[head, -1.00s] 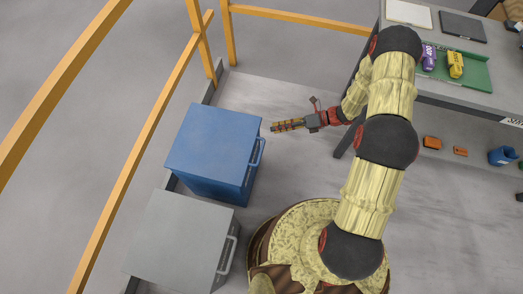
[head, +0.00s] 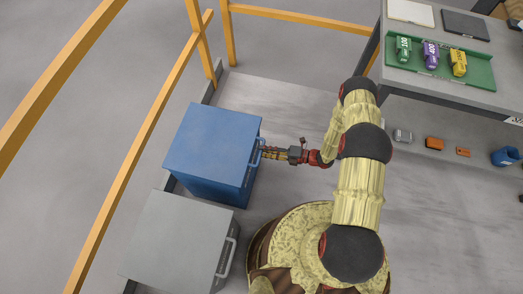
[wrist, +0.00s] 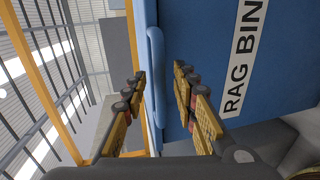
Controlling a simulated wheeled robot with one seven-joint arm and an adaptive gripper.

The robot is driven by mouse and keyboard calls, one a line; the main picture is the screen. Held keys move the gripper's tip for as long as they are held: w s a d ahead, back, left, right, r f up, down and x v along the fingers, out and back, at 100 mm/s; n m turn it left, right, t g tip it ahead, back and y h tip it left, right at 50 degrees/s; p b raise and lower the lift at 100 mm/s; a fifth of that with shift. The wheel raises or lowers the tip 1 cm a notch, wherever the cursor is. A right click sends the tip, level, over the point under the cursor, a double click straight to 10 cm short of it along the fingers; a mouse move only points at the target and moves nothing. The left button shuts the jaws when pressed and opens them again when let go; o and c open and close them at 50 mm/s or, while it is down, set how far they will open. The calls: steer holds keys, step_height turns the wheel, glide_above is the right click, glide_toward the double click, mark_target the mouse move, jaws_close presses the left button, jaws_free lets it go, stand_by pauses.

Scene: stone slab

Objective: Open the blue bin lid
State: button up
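The blue bin (head: 212,145) stands on the floor left of my arm in the head view, its flat lid shut. A blue bar handle (head: 256,153) is on its right side. In the wrist view the bin front (wrist: 205,50) carries a white "RAG BIN" label (wrist: 245,50). The handle (wrist: 156,75) also shows there, running upright between my two fingers. My gripper (wrist: 158,80) is open, with one finger on each side of the handle and gaps visible. In the head view my gripper (head: 264,153) is level with the handle at the bin's right side.
A grey bin (head: 180,240) with its own handle stands just below the blue one. Yellow rails (head: 150,130) run behind the bins. A workbench (head: 400,80) with a green tray (head: 481,72) is at upper right. Small items lie on the floor below it; open floor lies between.

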steer(key=shift+x, duration=1.1)
steer(key=shift+c, duration=1.1)
jaws_close()
